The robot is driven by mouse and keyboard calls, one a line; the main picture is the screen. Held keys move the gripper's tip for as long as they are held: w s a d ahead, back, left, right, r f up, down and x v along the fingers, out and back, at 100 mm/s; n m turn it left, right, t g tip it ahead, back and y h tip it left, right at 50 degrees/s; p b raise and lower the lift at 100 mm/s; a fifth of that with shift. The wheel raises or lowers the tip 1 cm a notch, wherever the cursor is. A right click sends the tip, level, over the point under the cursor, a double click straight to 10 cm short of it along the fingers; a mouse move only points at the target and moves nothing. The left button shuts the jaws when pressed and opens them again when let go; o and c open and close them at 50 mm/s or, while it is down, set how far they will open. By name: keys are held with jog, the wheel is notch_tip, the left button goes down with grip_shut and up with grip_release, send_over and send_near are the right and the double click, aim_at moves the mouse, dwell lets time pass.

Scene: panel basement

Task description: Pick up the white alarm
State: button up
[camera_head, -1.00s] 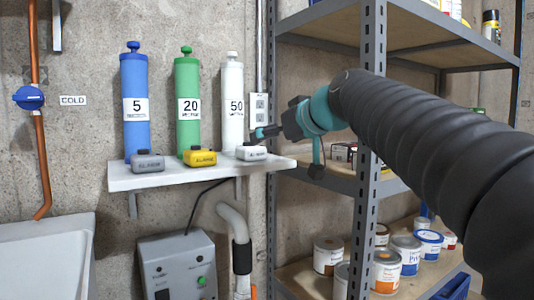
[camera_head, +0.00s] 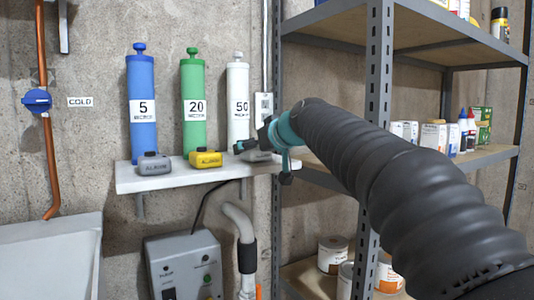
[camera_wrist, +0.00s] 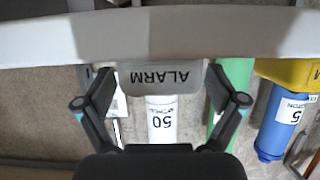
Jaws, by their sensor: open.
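The white alarm (camera_head: 256,156) sits at the right end of the white wall shelf (camera_head: 130,181), below the white cylinder marked 50 (camera_head: 238,105). In the head view my gripper (camera_head: 247,147) is over it and hides part of it. The wrist view is upside down and shows the alarm (camera_wrist: 162,79) with its ALARM lettering between my two spread fingers (camera_wrist: 160,76). The gripper is open, one finger to each side of the alarm. Contact cannot be told.
A yellow alarm (camera_head: 206,159) and a grey alarm (camera_head: 154,164) sit to the left on the same shelf. Green (camera_head: 193,85) and blue (camera_head: 142,100) cylinders stand behind them. A metal rack (camera_head: 376,120) with boxes and cans is close on the right, behind my arm.

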jog(key=c, duration=1.3)
jog(key=shift+r, duration=0.1)
